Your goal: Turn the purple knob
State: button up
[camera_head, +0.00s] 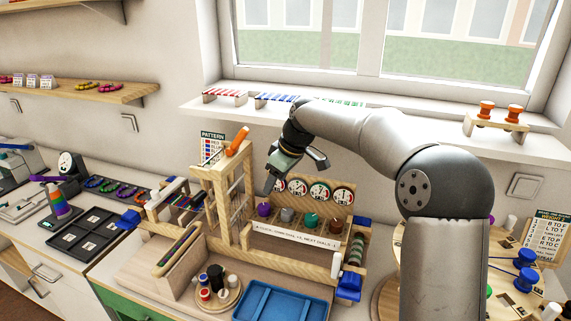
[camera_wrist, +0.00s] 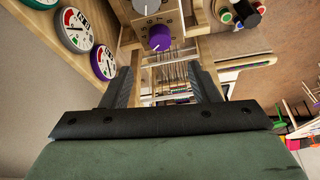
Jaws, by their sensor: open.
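The purple knob (camera_head: 264,209) is the leftmost in a row of knobs on the wooden board, below the round dials. In the wrist view the purple knob (camera_wrist: 159,38) sits on a wooden face beyond the fingertips, near the top centre. A grey knob (camera_head: 287,215) stands beside it to the right. My gripper (camera_head: 293,172) is above the row, close to the dials and the wooden frame. Its two fingers show apart in the wrist view (camera_wrist: 165,85), with nothing held between them. The gripper does not touch the purple knob.
A wooden frame (camera_head: 222,168) with upright wires stands left of the knobs. Round dials (camera_head: 319,191) line the board behind them. A blue tray (camera_head: 281,303) lies in front, beside a round stand with small pots (camera_head: 217,296). A window sill (camera_head: 400,125) runs behind.

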jog(key=v, duration=0.7)
jog(key=shift+r, duration=0.15)
jog(key=s+d+f+m+h, duration=0.1)
jog(key=s+d+f+m, duration=0.3)
jog(key=s, duration=0.8)
jog(key=s+d+f+m+g+h, duration=0.1)
jog(key=s+d+f+m, duration=0.3)
jog(key=s+f, duration=0.3)
jog(key=s+d+f+m+h, duration=0.2)
jog(key=s+d+f+m, duration=0.1)
jog(key=s, duration=1.4)
notch_tip(320, 180, down, 3)
jog(key=shift+s+d+r+m+g, duration=0.1)
jog(key=shift+s+d+m+g, duration=0.3)
jog(key=shift+d, duration=0.2)
jog(key=shift+w, duration=0.1)
dwell(1.0)
